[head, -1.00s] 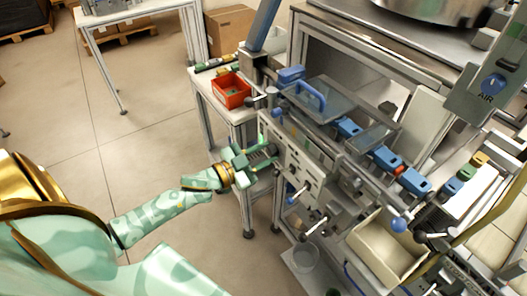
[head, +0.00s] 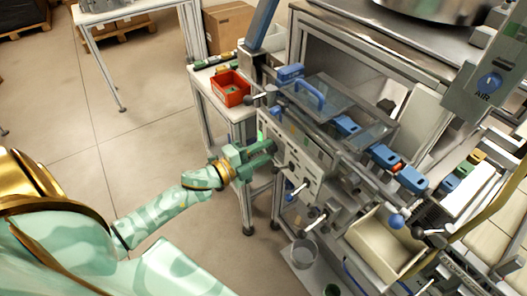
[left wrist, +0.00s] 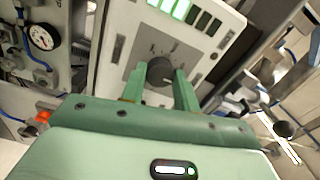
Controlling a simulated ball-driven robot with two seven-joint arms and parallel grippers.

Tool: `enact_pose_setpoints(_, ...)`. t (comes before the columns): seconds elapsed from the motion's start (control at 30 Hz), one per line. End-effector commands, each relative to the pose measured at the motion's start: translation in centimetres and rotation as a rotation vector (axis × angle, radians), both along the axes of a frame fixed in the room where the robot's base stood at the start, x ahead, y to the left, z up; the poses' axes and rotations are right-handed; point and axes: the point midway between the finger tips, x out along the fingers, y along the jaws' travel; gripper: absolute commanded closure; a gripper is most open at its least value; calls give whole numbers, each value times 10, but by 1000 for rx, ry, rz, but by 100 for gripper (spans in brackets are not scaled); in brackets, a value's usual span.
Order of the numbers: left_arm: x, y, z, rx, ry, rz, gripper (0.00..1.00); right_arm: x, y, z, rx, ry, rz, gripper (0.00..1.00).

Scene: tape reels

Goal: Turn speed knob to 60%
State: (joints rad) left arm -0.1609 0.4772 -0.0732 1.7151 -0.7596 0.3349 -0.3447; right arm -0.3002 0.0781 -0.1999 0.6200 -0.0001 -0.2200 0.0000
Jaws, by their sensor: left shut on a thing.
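The speed knob (left wrist: 160,71) is a dark round knob on a grey dial plate (left wrist: 138,52) of a light control panel, with faint marks around it, in the left wrist view. My left gripper (left wrist: 160,80) has its two green fingers on either side of the knob and is shut on it. In the head view my left gripper (head: 268,150) reaches the left face of the control panel (head: 300,165), and the knob is hidden there. Lit green indicators (left wrist: 180,9) show above the knob. My right gripper is not in view.
A red bin (head: 231,90) stands on a side table left of the machine. A pressure gauge (left wrist: 41,36) is left of the panel in the wrist view.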

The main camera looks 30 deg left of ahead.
Motion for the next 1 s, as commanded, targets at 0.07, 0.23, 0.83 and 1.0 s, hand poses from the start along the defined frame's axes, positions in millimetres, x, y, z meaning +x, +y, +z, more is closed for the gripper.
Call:
enact_pose_setpoints(0.07, -1, 0, -2, 62, -25, -1, 92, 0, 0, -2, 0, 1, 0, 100)
enact_pose_setpoints(0.23, -1, 0, -2, 195, -79, -1, 92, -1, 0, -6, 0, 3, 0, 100)
enact_pose_setpoints(0.83, -1, -1, -2, 436, -176, -2, 92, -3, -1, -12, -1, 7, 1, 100)
enact_pose_setpoints(1.0, -1, -1, -2, 443, -179, -2, 92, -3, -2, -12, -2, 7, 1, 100)
